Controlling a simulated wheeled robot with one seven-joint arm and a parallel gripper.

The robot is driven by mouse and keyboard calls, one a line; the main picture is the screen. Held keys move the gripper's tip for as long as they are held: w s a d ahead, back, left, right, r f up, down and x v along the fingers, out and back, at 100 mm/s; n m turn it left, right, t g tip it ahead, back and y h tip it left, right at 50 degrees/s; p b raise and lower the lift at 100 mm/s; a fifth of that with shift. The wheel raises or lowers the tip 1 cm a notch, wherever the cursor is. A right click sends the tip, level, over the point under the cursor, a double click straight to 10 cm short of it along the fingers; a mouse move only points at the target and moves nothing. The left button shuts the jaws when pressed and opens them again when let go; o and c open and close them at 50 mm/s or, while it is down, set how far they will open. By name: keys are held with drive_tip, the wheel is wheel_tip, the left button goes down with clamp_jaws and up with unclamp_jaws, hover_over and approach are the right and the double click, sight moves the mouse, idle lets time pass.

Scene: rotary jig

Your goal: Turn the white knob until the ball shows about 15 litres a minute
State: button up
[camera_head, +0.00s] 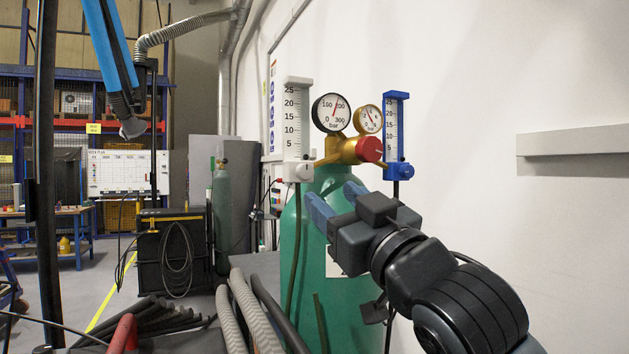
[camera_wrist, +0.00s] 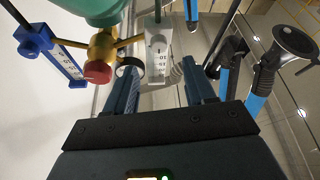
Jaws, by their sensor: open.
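The white flowmeter (camera_head: 297,115) stands upright left of the gauges in the head view, with a scale from 5 to 25. The white knob (camera_head: 305,172) sits at its foot, above the green cylinder's shoulder. I cannot make out the ball in its tube. My gripper (camera_head: 337,199) is open and empty, in front of the cylinder, lower than the knob and to its right. In the wrist view, which is upside down, the white flowmeter (camera_wrist: 159,70) and white knob (camera_wrist: 158,44) show between the fingers of my gripper (camera_wrist: 160,66), apart from them.
A blue flowmeter (camera_head: 393,125) stands to the right. Between the two are two round gauges (camera_head: 331,112), a brass regulator and a red knob (camera_head: 369,149). The green cylinder (camera_head: 310,250) stands below. Grey hoses (camera_head: 240,310) lie at the lower left. A wall ledge (camera_head: 575,140) juts out at right.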

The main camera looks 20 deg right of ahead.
sight(307, 173)
drive_tip(key=p+x, duration=0.2)
drive_tip(key=x, duration=0.6)
drive_tip(key=shift+d+p, duration=0.1)
drive_tip(key=shift+p, duration=0.3)
clamp_jaws()
